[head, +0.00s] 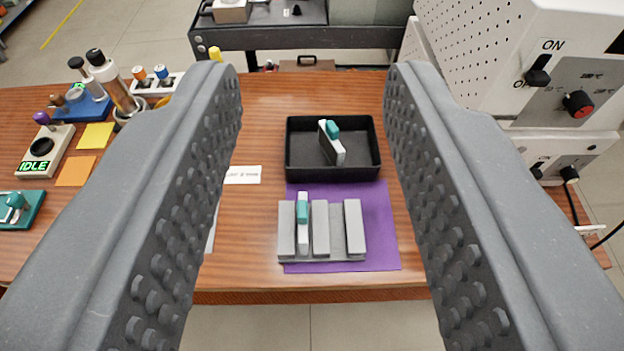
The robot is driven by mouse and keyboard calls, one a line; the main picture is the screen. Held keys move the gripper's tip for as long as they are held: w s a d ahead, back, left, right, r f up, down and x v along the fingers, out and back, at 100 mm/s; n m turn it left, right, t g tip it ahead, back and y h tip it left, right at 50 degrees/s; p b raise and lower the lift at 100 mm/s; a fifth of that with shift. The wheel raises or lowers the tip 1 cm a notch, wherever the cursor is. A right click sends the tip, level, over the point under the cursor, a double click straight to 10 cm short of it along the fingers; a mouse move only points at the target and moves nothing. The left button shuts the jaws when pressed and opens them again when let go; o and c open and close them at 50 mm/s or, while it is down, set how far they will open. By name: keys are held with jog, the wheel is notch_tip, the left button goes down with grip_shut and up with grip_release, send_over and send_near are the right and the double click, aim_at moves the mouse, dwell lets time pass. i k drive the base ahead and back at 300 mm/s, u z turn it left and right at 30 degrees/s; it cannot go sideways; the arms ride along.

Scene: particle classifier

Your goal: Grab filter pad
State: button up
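My gripper (312,75) is open, with its two grey studded fingers spread wide and nothing between them. Beyond and below, a small white piece with a teal top and a dark side (332,142) lies tilted in a black tray (296,168). A similar white piece with a teal top (303,215) sits upright in a slot of a grey slotted rack (348,254). Either could be a filter pad; I cannot tell which. The rack rests on a purple mat (383,225). The fingers appear apart from both pieces.
White machines with knobs (560,80) stand at the right. Markers (108,75), an IDLE device (38,160) and sticky notes (95,136) are at the left. A dark cart (300,38) stands behind the wooden table (262,235).

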aim_at(302, 204)
jog(key=z, duration=0.45)
jog(key=i, duration=0.15)
jog(key=u, duration=1.8)
jog(key=k, duration=1.6)
jog(key=z, duration=0.75)
jog(key=i, duration=1)
jog(key=u, duration=0.05)
